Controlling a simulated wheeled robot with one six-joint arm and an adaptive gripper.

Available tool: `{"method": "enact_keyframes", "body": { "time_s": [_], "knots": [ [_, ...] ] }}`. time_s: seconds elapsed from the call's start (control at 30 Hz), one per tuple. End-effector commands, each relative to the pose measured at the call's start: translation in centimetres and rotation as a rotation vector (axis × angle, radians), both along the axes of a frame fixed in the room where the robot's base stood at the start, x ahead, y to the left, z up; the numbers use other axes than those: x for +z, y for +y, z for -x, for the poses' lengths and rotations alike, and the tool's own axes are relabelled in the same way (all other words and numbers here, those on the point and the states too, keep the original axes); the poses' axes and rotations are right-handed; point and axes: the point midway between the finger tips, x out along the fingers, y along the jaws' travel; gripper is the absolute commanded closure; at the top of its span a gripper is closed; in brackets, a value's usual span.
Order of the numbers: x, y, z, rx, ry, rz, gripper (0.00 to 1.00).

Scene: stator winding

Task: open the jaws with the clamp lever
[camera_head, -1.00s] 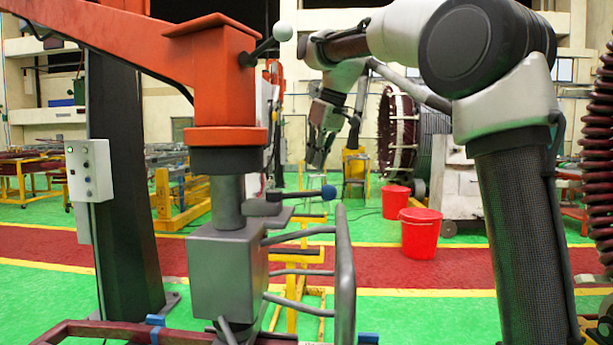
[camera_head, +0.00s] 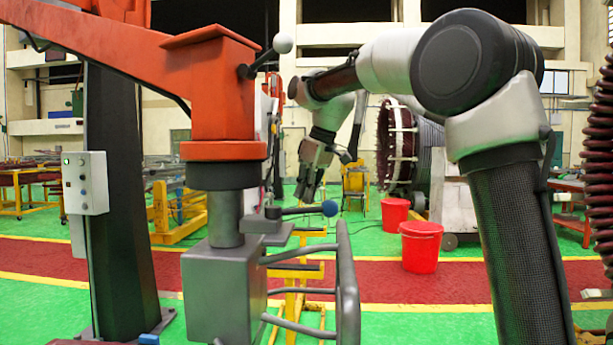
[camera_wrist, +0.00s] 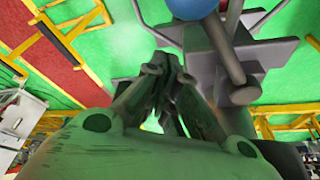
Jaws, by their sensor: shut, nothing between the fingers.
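The clamp lever is a grey bar (camera_head: 292,211) with a blue ball knob (camera_head: 329,208), lying roughly level on top of the grey clamp block (camera_head: 222,290) under the orange arm's head. Curved grey bars (camera_head: 347,290) stand out to the block's right; I cannot tell whether they are the jaws or how wide those stand. My gripper (camera_head: 308,196) is shut and empty, pointing down close above and left of the knob in the head view. In the wrist view the gripper (camera_wrist: 172,68) has the blue knob (camera_wrist: 193,8) and lever rod (camera_wrist: 226,52) just past its fingertips, seemingly apart.
A second lever with a white ball (camera_head: 283,43) juts from the orange head (camera_head: 222,95). A control box (camera_head: 85,183) hangs on the dark column at left. Red buckets (camera_head: 421,248) stand on the floor behind. Yellow stands (camera_head: 296,275) are behind the bars.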

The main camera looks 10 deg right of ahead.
Motion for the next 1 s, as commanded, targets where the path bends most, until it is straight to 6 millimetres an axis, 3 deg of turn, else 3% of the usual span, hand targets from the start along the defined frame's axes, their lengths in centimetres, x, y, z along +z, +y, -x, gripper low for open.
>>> {"method": "enact_keyframes", "body": {
  "time_s": [0.23,1.0],
  "knots": [
    [-0.2,-1.7,1.9,-0.001,-0.003,-0.002,1.0],
    [-0.2,-2.2,2.8,-0.059,-0.003,0.0,1.0]
  ]
}}
